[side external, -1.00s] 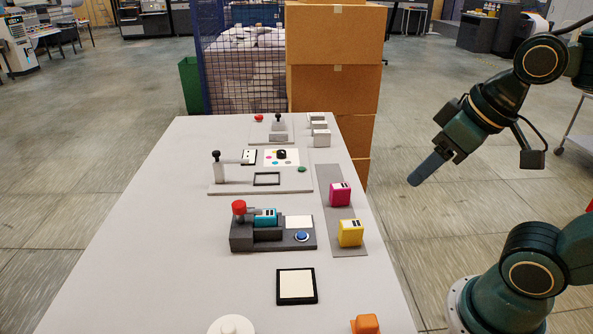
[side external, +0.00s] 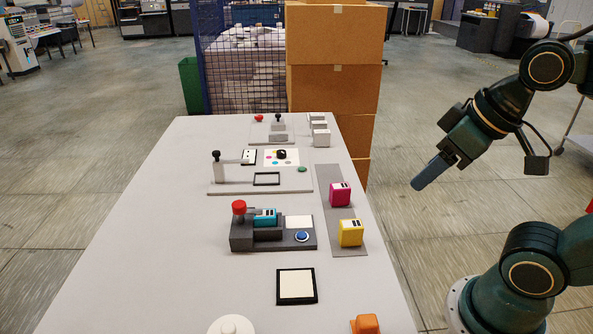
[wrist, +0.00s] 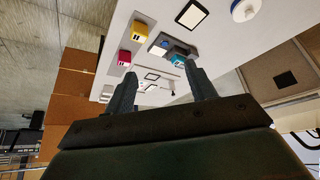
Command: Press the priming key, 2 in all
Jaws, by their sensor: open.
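A dark grey station (side external: 240,243) stands on the table with a cyan cartridge (side external: 265,217), a red-knobbed lever (side external: 239,207), a white pad (side external: 298,222) and a round blue button (side external: 302,236). The blue button looks like the priming key; no label is readable. The station also shows in the wrist view, with the cyan cartridge (wrist: 178,60) between my fingers in the picture. My gripper (side external: 416,187) is open and empty, in the air right of the table and clear of the station. It also shows in the wrist view (wrist: 160,72).
Magenta (side external: 340,195) and yellow (side external: 350,233) cartridges sit on a grey strip right of the station. A black-framed white pad (side external: 297,286) lies in front. Another lever fixture (side external: 218,168) stands behind. Cardboard boxes (side external: 333,95) rise beyond the table. The table's left side is clear.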

